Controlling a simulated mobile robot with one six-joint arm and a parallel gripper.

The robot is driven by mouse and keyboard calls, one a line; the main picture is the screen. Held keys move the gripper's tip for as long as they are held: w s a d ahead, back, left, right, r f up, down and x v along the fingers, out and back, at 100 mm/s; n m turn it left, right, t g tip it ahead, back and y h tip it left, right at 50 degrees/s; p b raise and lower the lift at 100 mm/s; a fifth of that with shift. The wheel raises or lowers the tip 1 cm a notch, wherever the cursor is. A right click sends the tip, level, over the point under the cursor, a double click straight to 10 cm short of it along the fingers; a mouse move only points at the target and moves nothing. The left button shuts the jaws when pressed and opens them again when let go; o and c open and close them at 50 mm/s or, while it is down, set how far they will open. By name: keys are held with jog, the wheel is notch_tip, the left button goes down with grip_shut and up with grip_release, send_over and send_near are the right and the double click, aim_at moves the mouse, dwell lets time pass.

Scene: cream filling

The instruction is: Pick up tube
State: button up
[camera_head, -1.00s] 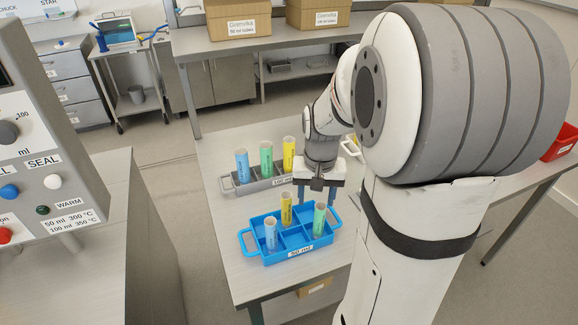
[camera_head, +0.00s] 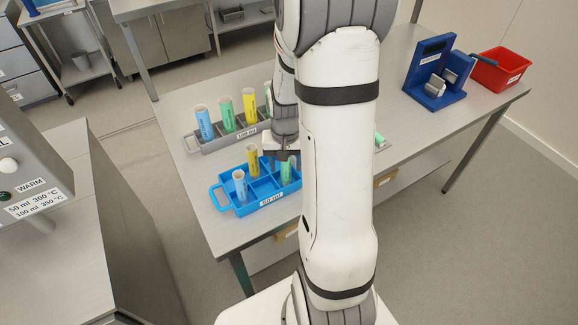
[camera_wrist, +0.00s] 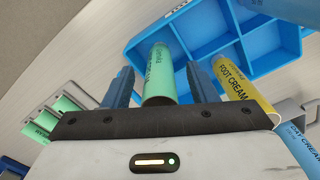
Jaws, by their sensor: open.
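A blue tray (camera_head: 222,196) labelled 50 ml holds a light blue tube (camera_head: 240,187), a yellow tube (camera_head: 254,160) and a green tube (camera_head: 286,172), all upright. In the head view my gripper (camera_head: 279,156) is at the green tube, partly hidden by my arm. In the wrist view the green tube (camera_wrist: 160,72) stands between the two blue fingers of my gripper (camera_wrist: 163,80), with a gap on each side. The jaws are open. The yellow tube (camera_wrist: 240,85) is just right of the right finger, and the light blue tube (camera_wrist: 303,146) is further right.
A grey tray (camera_head: 212,146) labelled 100 ml stands behind with blue, green and yellow tubes, and another green one partly hidden by my arm. A blue stand (camera_head: 438,75) and a red bin (camera_head: 500,70) are on the right. Green tubes (camera_wrist: 64,105) show at the wrist view's left.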

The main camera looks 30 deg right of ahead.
jog(key=c, duration=1)
jog(key=shift+r, duration=0.1)
